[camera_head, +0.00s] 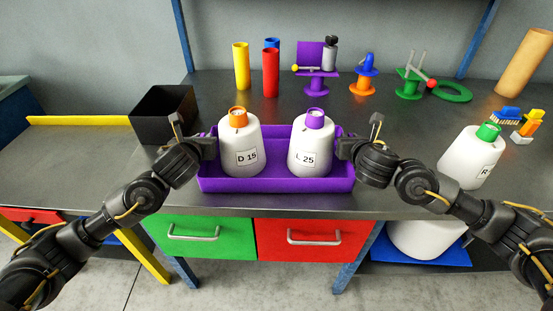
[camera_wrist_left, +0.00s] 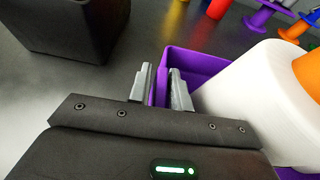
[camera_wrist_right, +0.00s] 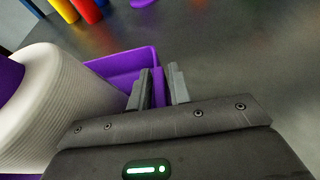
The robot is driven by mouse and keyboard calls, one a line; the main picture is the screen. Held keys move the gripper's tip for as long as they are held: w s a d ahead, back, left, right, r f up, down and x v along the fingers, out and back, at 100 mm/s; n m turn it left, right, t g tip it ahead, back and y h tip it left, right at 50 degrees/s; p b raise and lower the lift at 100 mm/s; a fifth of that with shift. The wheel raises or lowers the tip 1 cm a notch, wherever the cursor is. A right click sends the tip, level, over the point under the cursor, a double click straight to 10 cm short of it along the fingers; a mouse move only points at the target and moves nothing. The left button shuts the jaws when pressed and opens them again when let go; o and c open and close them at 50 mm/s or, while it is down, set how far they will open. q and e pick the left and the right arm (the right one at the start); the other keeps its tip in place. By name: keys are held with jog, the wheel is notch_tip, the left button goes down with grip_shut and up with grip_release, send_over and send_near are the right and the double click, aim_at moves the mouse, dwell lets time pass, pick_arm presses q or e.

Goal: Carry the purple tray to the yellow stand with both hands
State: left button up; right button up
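The purple tray (camera_head: 275,184) is at the front of the dark worktop and holds two white bobbins, one with an orange tip (camera_head: 240,150) marked D 15 and one with a purple tip (camera_head: 311,150). My left gripper (camera_head: 193,143) is at the tray's left wall; in the left wrist view its fingers (camera_wrist_left: 161,88) stand close on both sides of that wall. My right gripper (camera_head: 358,143) is at the right wall, and its fingers (camera_wrist_right: 160,86) close around it likewise. The yellow stand (camera_head: 80,120), a lower dark surface with yellow edging and legs, is at the left.
A black open box (camera_head: 163,112) stands just behind and left of the tray. Colored cylinders (camera_head: 270,75) and small parts line the back. Green (camera_head: 208,240) and red (camera_head: 312,241) drawers are below the front edge.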

pick_arm(q)
grip_shut()
pick_arm(e)
grip_shut()
dwell(0.8)
pick_arm(q)
jog(key=shift+r, duration=0.25)
pick_arm(e)
jog(key=shift+r, duration=0.2)
